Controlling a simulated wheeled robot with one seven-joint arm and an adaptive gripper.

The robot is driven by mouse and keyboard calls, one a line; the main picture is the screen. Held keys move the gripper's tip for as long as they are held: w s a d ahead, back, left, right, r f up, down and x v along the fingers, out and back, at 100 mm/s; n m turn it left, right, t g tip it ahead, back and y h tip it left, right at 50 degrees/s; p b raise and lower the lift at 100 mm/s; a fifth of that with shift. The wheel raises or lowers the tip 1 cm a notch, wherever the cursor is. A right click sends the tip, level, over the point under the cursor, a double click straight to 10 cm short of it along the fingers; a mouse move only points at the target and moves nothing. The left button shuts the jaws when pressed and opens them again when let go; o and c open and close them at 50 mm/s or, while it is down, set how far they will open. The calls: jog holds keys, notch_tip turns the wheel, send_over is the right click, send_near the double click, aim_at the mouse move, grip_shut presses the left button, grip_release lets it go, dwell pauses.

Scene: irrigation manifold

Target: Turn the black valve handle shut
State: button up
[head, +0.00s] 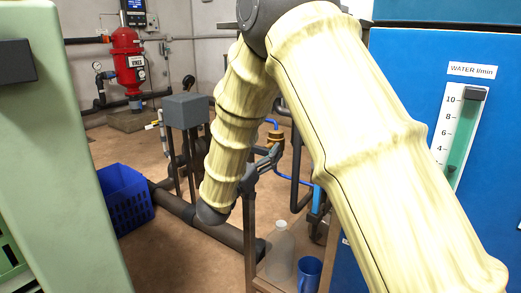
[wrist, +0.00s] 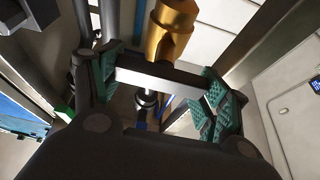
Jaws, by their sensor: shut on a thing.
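My gripper (wrist: 161,78) has its two green-padded fingers at either end of a flat bar, the valve handle (wrist: 150,76), which lies across between them. The bar has a dark edge and a bright, glossy face. A brass valve body (wrist: 172,28) stands just beyond it, with a dark stem below. In the head view my gripper (head: 262,167) is low at the centre, beside the brass fitting (head: 274,136). The handle cannot be made out there, and my arm covers much of the area.
A blue crate (head: 126,205) sits on the floor at left, by a dark floor pipe (head: 215,229). A clear bottle (head: 281,252) and blue cup (head: 309,272) stand below the valve. A blue panel with a water gauge (head: 460,130) is at right. A red tank (head: 127,62) stands behind.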

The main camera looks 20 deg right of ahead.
jog(key=o, duration=1)
jog(key=shift+d+g, duration=0.1)
jog(key=shift+g, duration=0.2)
jog(key=shift+o, duration=0.2)
jog(key=v, duration=1.2)
jog(key=shift+f, duration=0.1)
